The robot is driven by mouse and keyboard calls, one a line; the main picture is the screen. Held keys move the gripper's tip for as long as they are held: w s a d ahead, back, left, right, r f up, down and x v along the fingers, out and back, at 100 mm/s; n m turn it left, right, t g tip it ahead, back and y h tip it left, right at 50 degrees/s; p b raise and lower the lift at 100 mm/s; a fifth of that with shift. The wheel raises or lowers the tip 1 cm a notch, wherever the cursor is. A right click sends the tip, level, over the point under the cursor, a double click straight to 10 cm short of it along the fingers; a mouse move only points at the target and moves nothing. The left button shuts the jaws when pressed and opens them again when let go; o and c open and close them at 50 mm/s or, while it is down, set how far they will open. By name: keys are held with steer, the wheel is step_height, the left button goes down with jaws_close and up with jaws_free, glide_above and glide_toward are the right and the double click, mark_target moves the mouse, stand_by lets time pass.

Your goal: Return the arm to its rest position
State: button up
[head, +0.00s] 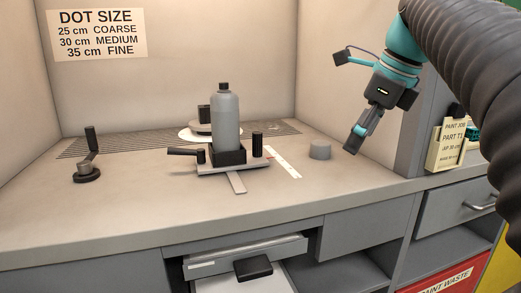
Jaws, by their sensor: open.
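The fingers are seen nearly edge-on. A small grey cylinder (320,150) stands on the bench left of the fingertips, apart from them. A grey bottle (225,120) with a dark cap stands upright in a dark holder (229,154) on a sliding carriage, well left of my gripper.
A crank handle (88,165) stands at the left. A white ruler strip (283,163) lies right of the carriage. A grille and pale disc lie behind the bottle. A drawer (245,255) is open below the bench. A side panel with a paint job card (452,145) stands at the right.

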steer(key=s+a+f+n+h, duration=0.1)
steer(key=s+f+n, duration=0.5)
steer(key=f+n, duration=0.2)
steer(key=s+f+n+t+h, duration=0.1)
steer(key=s+f+n, duration=0.4)
steer(key=f+n, duration=0.3)
steer(key=s+a+f+n, duration=0.1)
steer(key=s+f+n, duration=0.5)
steer(key=f+n, duration=0.3)
step_height(320, 180, down, 3)
steer(key=shift+s+a+f+t+h, duration=0.2)
steer(key=shift+s+a+t+h, duration=0.1)
steer(key=shift+s+t+h, duration=0.1)
